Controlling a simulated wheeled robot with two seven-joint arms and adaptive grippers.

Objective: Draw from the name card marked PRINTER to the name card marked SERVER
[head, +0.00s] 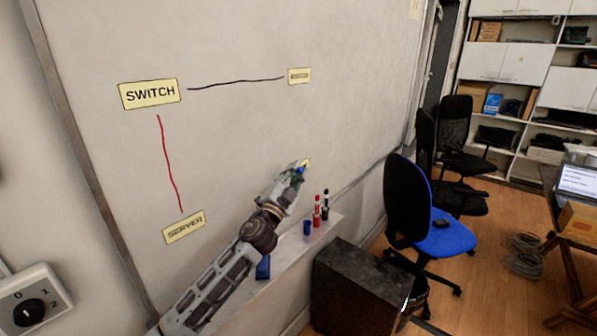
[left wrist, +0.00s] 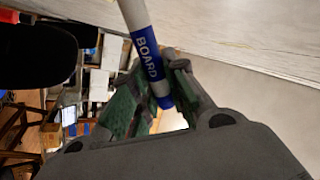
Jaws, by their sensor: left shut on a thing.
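The whiteboard (head: 225,130) fills the left and middle of the head view. The SERVER card (head: 184,227), yellow and tilted, is at its lower left. A yellow patch (head: 306,162), probably a card, shows just past my left gripper (head: 297,174); the gripper mostly hides it and no lettering is readable. My left gripper is shut on a blue marker (left wrist: 147,52), white with a blue band lettered BOARD. I cannot tell whether its tip touches the board. My right gripper is not in view.
A red line joins the SWITCH card (head: 150,93) to SERVER; a black line runs to a small card (head: 299,76) too small to read. The pen ledge (head: 290,257) holds a red marker (head: 316,212), black marker (head: 325,206), blue cap-like piece (head: 307,228) and blue eraser (head: 263,268).

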